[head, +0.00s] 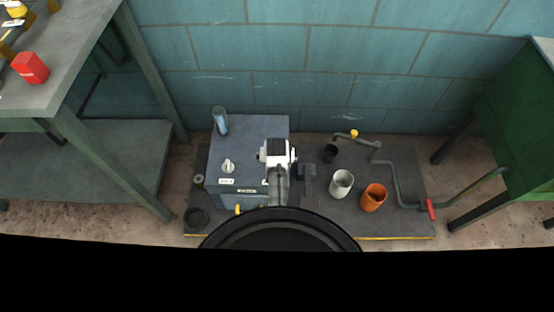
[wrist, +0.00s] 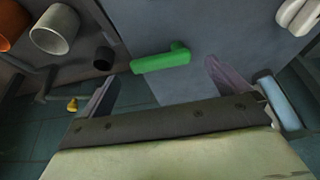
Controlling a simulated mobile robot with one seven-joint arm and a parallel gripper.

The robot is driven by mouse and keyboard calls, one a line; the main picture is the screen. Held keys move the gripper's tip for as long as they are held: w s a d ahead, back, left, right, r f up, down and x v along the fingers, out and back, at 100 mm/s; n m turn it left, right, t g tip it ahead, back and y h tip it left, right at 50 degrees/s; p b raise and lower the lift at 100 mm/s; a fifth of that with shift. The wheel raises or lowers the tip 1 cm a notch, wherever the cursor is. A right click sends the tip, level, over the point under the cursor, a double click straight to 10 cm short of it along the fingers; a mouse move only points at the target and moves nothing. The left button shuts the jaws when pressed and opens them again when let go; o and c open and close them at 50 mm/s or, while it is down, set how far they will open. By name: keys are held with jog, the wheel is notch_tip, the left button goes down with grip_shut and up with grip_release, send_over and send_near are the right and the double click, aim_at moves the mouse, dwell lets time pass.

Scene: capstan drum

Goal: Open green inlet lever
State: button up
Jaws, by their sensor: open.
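The green inlet lever (wrist: 160,60) shows in the wrist view as a short bright green handle with a bent right end, against the blue-grey cabinet (wrist: 218,25). My gripper (wrist: 160,73) is open, with one finger to the left of the lever and one to the right. The lever appears just ahead of the gap between the fingertips; I cannot tell the exact depth. Nothing is held. In the head view my arm stands over the cabinet (head: 250,128) and hides the lever and my fingers.
A white cup (head: 342,183), an orange cup (head: 373,197) and a black cup (head: 330,153) stand right of the cabinet. A pipe with a red grip (head: 431,209) runs further right. A blue cylinder (head: 220,121) and white knob (head: 228,166) are on the cabinet's left.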

jog(key=shift+x, duration=1.4)
jog(key=shift+c, duration=0.3)
jog(key=c, duration=1.3)
jog(key=shift+o, duration=0.2)
